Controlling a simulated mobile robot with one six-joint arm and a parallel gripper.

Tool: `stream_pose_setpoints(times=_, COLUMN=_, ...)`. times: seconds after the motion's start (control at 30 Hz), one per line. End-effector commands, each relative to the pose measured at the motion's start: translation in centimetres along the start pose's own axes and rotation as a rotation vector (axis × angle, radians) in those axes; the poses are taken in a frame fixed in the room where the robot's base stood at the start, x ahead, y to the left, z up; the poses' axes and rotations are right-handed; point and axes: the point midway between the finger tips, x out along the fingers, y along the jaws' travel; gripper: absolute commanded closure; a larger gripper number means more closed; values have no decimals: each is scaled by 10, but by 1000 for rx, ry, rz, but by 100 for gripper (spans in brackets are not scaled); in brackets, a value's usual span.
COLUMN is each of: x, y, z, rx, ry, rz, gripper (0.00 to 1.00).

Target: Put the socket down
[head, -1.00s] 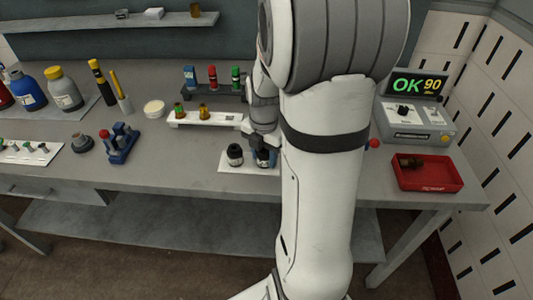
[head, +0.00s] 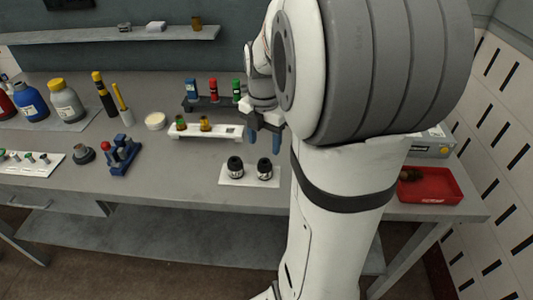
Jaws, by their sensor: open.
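Two dark cylindrical sockets stand upright on a white plate near the front of the bench: the left socket (head: 235,167) and the right socket (head: 265,169). The white plate (head: 249,181) lies flat on the bench. My gripper (head: 263,134) is open with blue fingertips pointing down. It is above and behind the right socket in the picture, apart from it, with nothing seen between its fingers. My arm hides the bench to the right of the plate.
A white rack (head: 205,132) with small coloured pieces stands behind the plate. A blue stand (head: 120,156) is to the left, bottles (head: 66,101) are at far left. A red tray (head: 430,187) is at right. Bare bench lies left of the plate.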

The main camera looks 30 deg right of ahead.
Motion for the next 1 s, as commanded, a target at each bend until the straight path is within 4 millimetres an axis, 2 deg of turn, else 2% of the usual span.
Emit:
stream_pose_setpoints(times=0.1, x=-15, y=0, z=0, rx=0, ry=0, rz=0, gripper=46)
stream_pose_setpoints(times=0.23, x=-23, y=0, z=-2, rx=22, ry=-2, rz=2, gripper=46)
stream_pose_setpoints(times=0.37, x=-26, y=-1, z=-17, rx=157, ry=-13, rz=16, gripper=46)
stream_pose_setpoints(times=0.63, x=-27, y=-9, z=-73, rx=746, ry=-28, rz=88, gripper=46)
stream_pose_setpoints(times=1.0, x=-17, y=-33, z=-141, rx=1593, ry=55, rz=203, gripper=46)
